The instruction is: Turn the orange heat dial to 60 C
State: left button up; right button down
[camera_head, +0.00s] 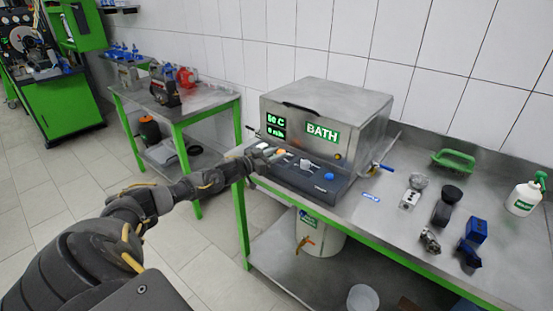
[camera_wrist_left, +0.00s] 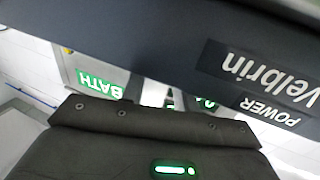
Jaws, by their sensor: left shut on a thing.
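The steel bath (camera_head: 322,115) stands on the bench with a green BATH sign and a green lit display (camera_head: 276,126). The upper line of the display seems to read 60 C, but the digits are small. My left gripper (camera_head: 264,156) is at the left end of the dark sloping control panel (camera_head: 305,182), shut on the orange dial (camera_head: 269,151). Only a bit of orange shows by the fingers; the dial's pointer is hidden. In the left wrist view the BATH sign (camera_wrist_left: 101,87) appears turned over, and the fingertips and dial are hidden. My right gripper is not in view.
A pale knob (camera_head: 305,164) and a blue knob (camera_head: 329,176) sit on the panel to the right of the gripper. A white bucket (camera_head: 320,233) is below the bench.

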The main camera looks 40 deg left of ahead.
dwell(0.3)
pick_arm(q)
jog(key=o, duration=1)
jog(key=shift+b+v, duration=0.75)
jog(key=shift+v, duration=4.7)
jog(key=shift+w, duration=0.1)
